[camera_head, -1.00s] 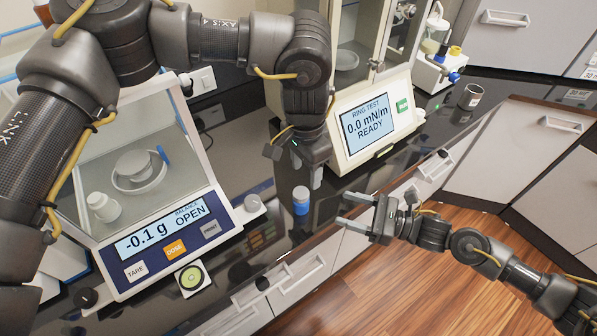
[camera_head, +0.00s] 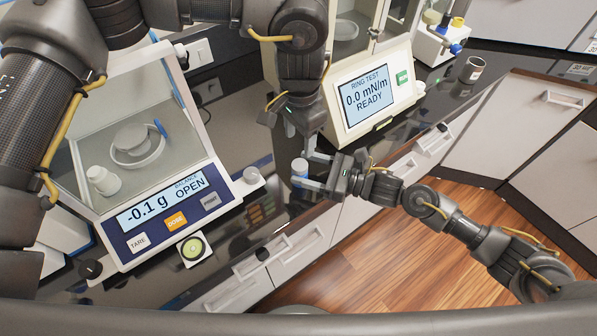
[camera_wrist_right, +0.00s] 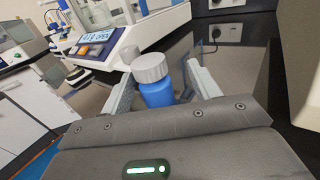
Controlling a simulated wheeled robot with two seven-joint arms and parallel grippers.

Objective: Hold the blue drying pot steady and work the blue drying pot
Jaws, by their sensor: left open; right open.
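The blue drying pot (camera_head: 299,181), with a pale grey cap, stands upright on the dark counter. In the right wrist view the pot (camera_wrist_right: 157,93) and its ribbed cap (camera_wrist_right: 149,67) are between the fingers. My right gripper (camera_head: 309,171) is open, its two fingers reaching around the pot from the right. I cannot tell whether the fingers touch it. My left gripper (camera_head: 290,130) is above and just behind the pot, pointing down, open and empty. It does not show in the right wrist view.
A balance (camera_head: 160,212) reading -0.1 g stands to the left with a white bottle (camera_head: 103,180) inside. A ring test instrument (camera_head: 372,96) stands behind to the right. A small white-and-dark jar (camera_head: 472,69) is at the far right. The counter's front edge is close to the pot.

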